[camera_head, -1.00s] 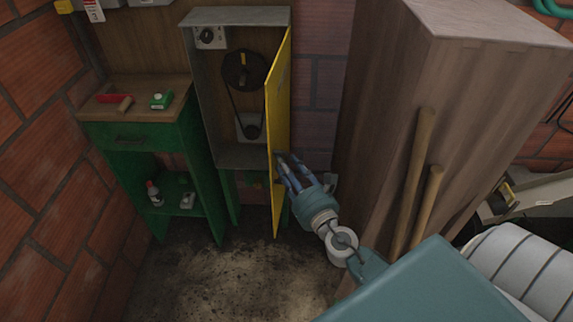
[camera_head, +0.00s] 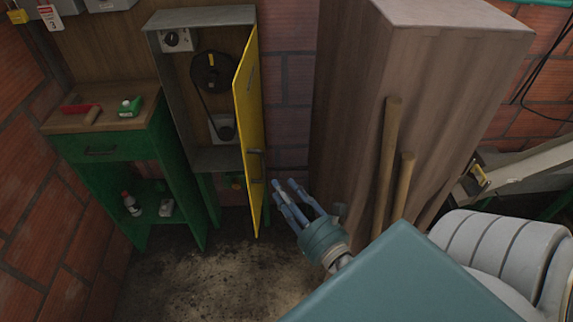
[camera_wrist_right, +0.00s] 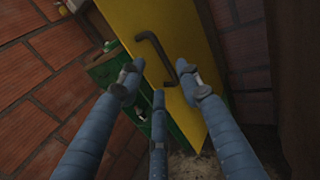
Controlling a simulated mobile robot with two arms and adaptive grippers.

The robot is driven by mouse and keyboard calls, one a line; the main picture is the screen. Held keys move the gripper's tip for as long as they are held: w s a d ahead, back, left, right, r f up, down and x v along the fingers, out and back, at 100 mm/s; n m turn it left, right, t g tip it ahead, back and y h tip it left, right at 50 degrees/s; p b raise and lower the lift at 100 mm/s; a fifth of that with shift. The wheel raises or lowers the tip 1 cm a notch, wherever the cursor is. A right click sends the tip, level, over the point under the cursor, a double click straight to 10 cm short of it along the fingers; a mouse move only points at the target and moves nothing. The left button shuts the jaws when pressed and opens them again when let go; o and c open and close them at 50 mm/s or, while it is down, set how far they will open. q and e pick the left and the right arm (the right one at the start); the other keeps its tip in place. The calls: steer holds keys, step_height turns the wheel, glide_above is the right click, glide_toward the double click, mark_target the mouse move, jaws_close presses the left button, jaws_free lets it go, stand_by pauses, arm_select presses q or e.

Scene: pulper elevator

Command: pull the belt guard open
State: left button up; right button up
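The belt guard (camera_head: 247,130) is a yellow door hinged on the right side of a grey cabinet (camera_head: 200,17). It stands swung open, seen nearly edge-on, with the black pulley (camera_head: 211,72) and belt exposed inside. Its dark handle (camera_head: 256,165) is on the outer face; it also shows in the right wrist view (camera_wrist_right: 154,42). My right gripper (camera_head: 284,187) is open and empty, to the right of the guard's lower part and apart from the handle. In the right wrist view its blue fingers are spread in front of the yellow panel. My left gripper is not in view.
Bare floor (camera_head: 215,265) lies in front.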

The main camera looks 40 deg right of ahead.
steer(key=shift+s, duration=0.3)
